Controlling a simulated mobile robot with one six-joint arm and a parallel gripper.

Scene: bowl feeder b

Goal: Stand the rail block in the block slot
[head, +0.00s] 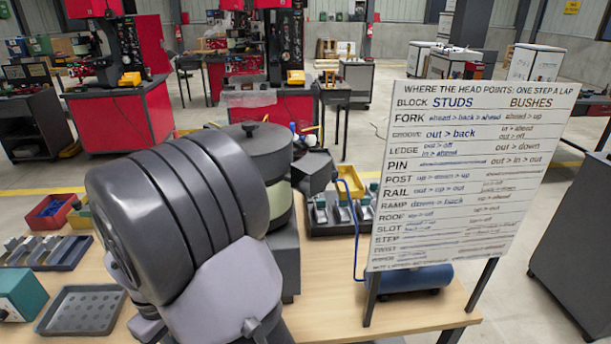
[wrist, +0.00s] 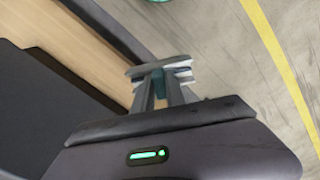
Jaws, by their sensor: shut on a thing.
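My gripper (wrist: 165,78) shows in the wrist view, its fingers close together over the table's edge. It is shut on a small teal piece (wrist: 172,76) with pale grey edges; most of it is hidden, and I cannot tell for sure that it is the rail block. My gripper is not visible in the head view, where my arm covers the middle left. I cannot make out the block slot. A white sign (head: 470,165) lists blocks by row under STUDS and BUSHES; its RAIL row reads "out > up > out" in blue under STUDS.
The wooden table (head: 425,315) carries a grey bowl feeder (head: 262,150), a dark rack (head: 325,228) with grey pieces, a blue cylinder (head: 410,278), a perforated tray (head: 82,310), a divided tray (head: 45,253) and a teal box (head: 18,295). The sign's legs stand at the right.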

